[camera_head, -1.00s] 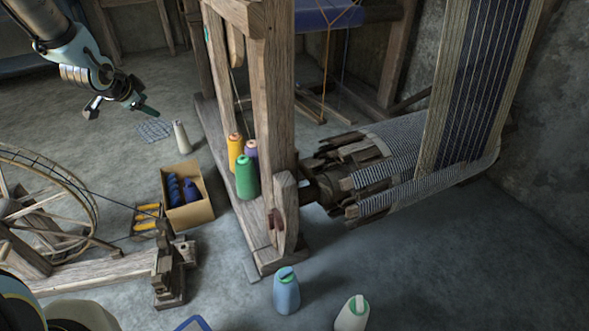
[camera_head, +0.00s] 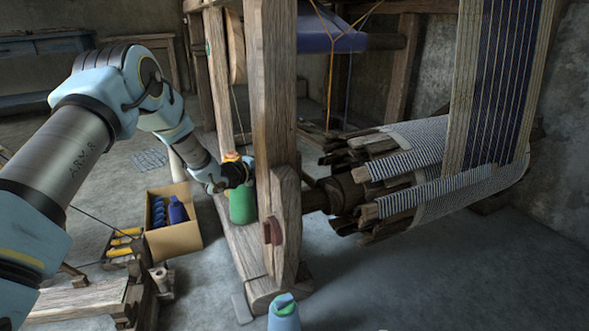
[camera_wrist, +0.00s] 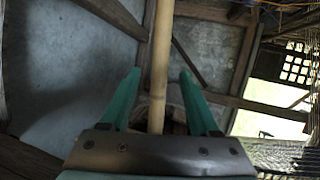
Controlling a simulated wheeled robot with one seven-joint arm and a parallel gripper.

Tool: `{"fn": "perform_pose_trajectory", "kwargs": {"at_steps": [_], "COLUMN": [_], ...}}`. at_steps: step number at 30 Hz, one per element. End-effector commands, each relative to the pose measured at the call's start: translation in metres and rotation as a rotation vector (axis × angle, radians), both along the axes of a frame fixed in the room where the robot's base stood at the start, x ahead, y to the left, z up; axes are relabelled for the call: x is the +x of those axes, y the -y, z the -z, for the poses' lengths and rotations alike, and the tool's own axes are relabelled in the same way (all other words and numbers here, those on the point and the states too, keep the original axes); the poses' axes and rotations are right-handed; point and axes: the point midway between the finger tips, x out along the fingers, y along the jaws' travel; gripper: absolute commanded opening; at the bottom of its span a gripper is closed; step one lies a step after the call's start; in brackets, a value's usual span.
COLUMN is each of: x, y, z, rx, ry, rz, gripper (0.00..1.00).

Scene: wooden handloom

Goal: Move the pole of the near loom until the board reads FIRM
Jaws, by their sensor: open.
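The near loom (camera_head: 275,95) stands in the middle of the head view, with thick upright posts and a cloth-wrapped roller at its right. A pale, bamboo-like pole (camera_wrist: 160,50) runs upright through the wrist view. My gripper (camera_wrist: 160,76) is open, with one green finger on each side of the pole; I cannot tell whether either touches it. In the head view my wrist (camera_head: 235,173) is beside the front post, over the thread cones, and the fingers are hidden there. The pole cannot be made out in the head view. No board reading shows.
A green cone (camera_head: 243,206) stands on the loom's base beam below my wrist. A cardboard box (camera_head: 175,237) with blue spools is left of it. Open floor lies at the right.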

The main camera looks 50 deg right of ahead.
Motion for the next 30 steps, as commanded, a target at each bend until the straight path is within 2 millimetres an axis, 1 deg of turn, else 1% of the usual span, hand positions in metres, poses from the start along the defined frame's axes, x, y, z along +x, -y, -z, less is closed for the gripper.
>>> {"fn": "perform_pose_trajectory", "kwargs": {"at_steps": [1, 9, 12, 15, 19, 27, 28, 30], "x": [-0.001, 0.0, 0.0, 0.001, 0.002, 0.001, 0.001, 0.001], "y": [0.009, 0.058, 0.072, 0.082, 0.089, 0.09, 0.09, 0.09], "z": [0.005, 0.017, 0.019, 0.021, 0.021, 0.02, 0.02, 0.02], "rx": [-0.001, -0.001, -0.001, 0.001, 0.002, 0.002, 0.002, 0.002], "ry": [0.001, 0.0, -0.001, -0.001, -0.002, -0.003, -0.003, -0.003], "rz": [0.001, -0.001, -0.001, -0.002, -0.005, -0.005, -0.005, -0.005], "gripper": [0.62, 0.62, 0.62, 0.62, 0.62, 0.62, 0.61, 0.53]}}
